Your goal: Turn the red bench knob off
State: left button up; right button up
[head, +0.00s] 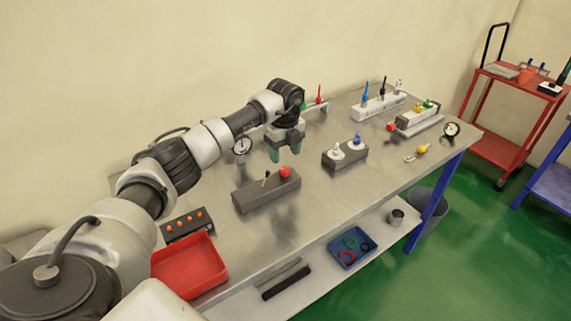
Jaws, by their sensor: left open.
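The red bench knob (285,172) sits on the right part of a dark grey block (268,194) on the metal bench, beside a small upright lever or pin. My left gripper (286,155) hangs open, fingers down, above the bench just behind the red knob, apart from it. Nothing shows between its fingers. My right gripper is not in the view.
A second grey block (345,154) with white and blue knobs stands to the right. A red tray (189,266) and a box with orange buttons (187,226) lie at the front left. The bench's front middle is clear.

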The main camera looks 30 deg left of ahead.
aim_at(285, 170)
pick_arm(q)
notch_tip(285, 170, down, 6)
jog(key=shift+r+p, duration=0.1)
jog(key=shift+p, duration=0.35)
jog(key=c, duration=0.9)
jog(key=shift+c, duration=0.2)
